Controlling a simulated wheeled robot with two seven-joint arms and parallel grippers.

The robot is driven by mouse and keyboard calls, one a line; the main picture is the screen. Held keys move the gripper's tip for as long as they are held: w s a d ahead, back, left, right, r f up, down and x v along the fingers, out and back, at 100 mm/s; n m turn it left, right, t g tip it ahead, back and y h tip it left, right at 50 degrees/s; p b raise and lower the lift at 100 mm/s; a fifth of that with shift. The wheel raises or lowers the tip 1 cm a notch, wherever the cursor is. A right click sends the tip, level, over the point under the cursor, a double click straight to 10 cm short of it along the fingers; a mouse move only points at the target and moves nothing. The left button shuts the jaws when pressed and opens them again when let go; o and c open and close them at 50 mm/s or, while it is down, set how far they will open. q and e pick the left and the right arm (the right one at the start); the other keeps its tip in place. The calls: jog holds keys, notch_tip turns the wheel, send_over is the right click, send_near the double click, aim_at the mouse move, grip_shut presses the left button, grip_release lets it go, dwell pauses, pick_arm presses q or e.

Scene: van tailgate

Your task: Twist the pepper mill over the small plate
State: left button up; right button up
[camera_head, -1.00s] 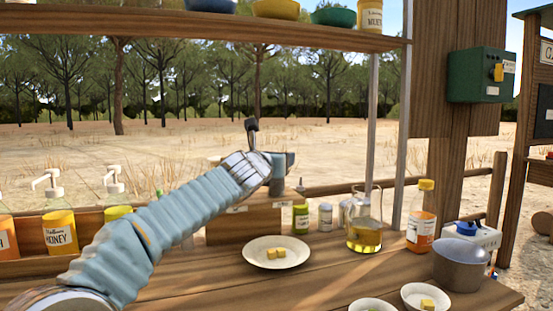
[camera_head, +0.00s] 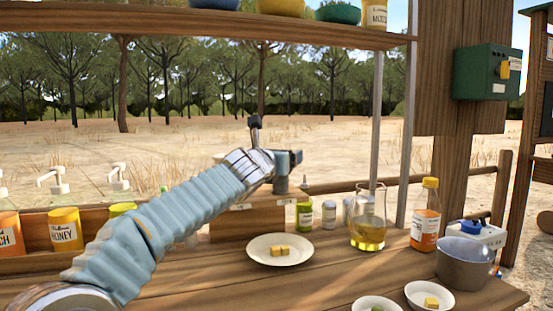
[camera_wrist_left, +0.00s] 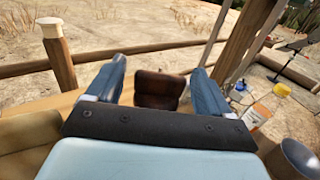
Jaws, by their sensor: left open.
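My left gripper (camera_head: 284,172) is in the air behind and above a white plate (camera_head: 258,258) that holds yellow cubes. In the left wrist view its two fingers (camera_wrist_left: 156,85) are apart, one on each side of a dark brown object (camera_wrist_left: 160,88). This object may be the pepper mill; I cannot tell for sure, and no clear contact with the fingers shows. In the head view no pepper mill can be made out; the gripper may hide it. My right gripper is not in view.
A green-labelled jar (camera_head: 304,217), a glass jug (camera_head: 367,232), an orange-labelled bottle (camera_head: 425,222) and a grey pot (camera_head: 464,265) stand to the right. Small dishes (camera_head: 416,304) are at the front. A wooden box (camera_head: 262,220) is behind the plate; the front middle is clear.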

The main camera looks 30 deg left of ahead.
pick_arm(q)
jog(key=s+d+b, duration=0.2)
jog(key=s, duration=1.1)
jog(key=shift+s+d, duration=0.25)
jog(key=shift+d, duration=0.05)
